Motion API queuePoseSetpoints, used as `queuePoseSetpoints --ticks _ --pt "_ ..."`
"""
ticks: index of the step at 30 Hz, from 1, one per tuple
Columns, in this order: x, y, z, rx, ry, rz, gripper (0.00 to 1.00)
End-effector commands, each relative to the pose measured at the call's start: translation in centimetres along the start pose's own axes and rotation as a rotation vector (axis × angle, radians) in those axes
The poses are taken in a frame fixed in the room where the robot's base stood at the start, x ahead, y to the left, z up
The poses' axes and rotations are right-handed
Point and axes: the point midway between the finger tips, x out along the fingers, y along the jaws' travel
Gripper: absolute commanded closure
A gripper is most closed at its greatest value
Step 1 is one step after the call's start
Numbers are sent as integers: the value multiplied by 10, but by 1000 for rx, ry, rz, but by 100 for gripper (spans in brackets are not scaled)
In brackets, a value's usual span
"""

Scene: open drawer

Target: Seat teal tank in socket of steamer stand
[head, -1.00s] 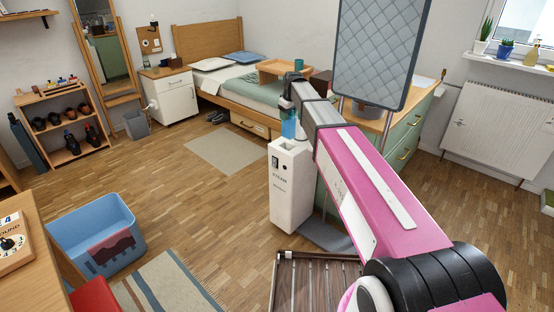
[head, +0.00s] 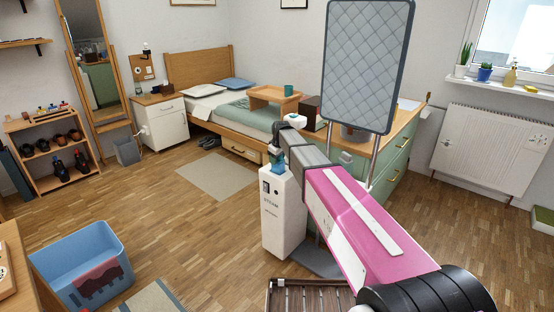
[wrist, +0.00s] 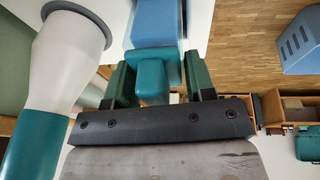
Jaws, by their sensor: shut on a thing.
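The teal tank (head: 276,169) is at the top of the white steamer stand (head: 284,212), which is marked STEAM. Its lower part looks hidden inside the stand's top; how deep it sits I cannot tell. My gripper (head: 276,153) is above the stand, shut on the tank. In the wrist view, my gripper's dark green fingers (wrist: 160,82) sit on both sides of the tank's teal grip (wrist: 153,78), with the bluer tank body (wrist: 154,22) beyond. The socket itself is hidden from both views.
A quilted grey board (head: 368,65) on poles rises right of my arm. A white nozzle with a teal handle (wrist: 37,140) is close to my gripper's left in the wrist view. A green dresser (head: 392,165) stands behind. Floor left of the stand is clear.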

Motion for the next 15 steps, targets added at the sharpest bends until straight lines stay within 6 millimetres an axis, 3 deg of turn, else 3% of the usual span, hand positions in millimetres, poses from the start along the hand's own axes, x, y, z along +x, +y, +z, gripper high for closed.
queuePoseSetpoints --ticks 6,7,9,15 --pt "2 0 1 0 0 0 95" --pt "2 0 1 0 -1 0 44" --pt "2 0 1 0 0 0 25" --pt "2 0 1 0 0 0 25"
